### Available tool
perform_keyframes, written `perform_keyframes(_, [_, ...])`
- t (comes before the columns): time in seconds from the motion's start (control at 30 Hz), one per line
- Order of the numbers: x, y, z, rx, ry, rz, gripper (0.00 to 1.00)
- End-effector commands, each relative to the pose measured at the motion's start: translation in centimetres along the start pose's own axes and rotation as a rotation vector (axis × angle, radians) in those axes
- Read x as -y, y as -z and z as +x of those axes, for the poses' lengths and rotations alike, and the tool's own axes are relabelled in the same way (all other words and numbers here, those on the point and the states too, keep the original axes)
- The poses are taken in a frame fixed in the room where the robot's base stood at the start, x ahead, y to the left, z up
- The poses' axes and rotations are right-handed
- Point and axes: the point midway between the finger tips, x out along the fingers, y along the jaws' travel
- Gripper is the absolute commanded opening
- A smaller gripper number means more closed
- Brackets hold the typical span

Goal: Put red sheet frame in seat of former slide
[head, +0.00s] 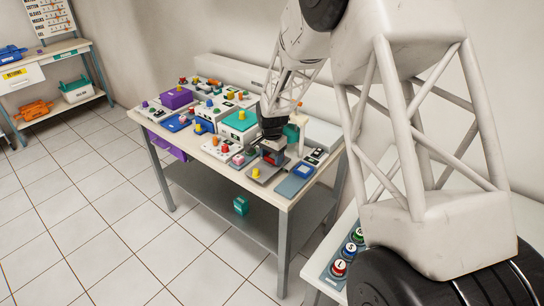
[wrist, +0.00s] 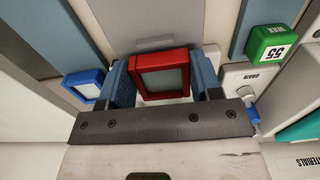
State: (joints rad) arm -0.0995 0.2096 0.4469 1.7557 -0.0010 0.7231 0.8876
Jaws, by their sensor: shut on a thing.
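The red sheet frame (wrist: 184,58) is a square red rim around a pale grey panel. My gripper (wrist: 163,70) is shut on it, with a blue-grey finger on each side. In the head view the red frame (head: 273,157) shows just below my dark gripper (head: 272,146), over the right part of the table. A grey plate with a raised tab (wrist: 155,42) lies beyond the frame in the wrist view; it may be the former slide. I cannot make out its seat, nor whether the frame touches it.
A blue-rimmed square piece (head: 303,170) lies right of my gripper. A green block (wrist: 272,44) stands at the right in the wrist view. The table (head: 215,172) is crowded with boxes, including a teal-topped one (head: 238,121). A teal bin (head: 241,206) sits on the lower shelf.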

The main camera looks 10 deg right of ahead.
Motion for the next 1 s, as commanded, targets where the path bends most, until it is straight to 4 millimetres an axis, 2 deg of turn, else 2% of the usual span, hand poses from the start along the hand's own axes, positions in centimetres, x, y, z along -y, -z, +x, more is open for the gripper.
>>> perform_keyframes(0.03, [-0.27,-0.48,1.26,0.011,-0.011,-0.001,0.36])
perform_keyframes(0.17, [-0.32,-0.55,1.43,0.012,-0.013,-0.001,0.36])
perform_keyframes(0.2, [-0.32,-0.56,1.47,0.013,-0.013,-0.001,0.62])
perform_keyframes(0.3, [-0.34,-0.58,1.5,0.013,-0.014,-0.001,0.77])
perform_keyframes(0.33, [-0.34,-0.59,1.5,0.013,-0.014,-0.001,0.79])
perform_keyframes(0.5, [-0.41,-0.61,1.55,0.014,-0.015,-0.001,0.81])
perform_keyframes(0.57, [-0.46,-0.63,1.58,0.015,-0.016,-0.001,0.88])
perform_keyframes(1.0, [-0.67,-0.49,1.4,0.016,-0.019,0.001,0.86])
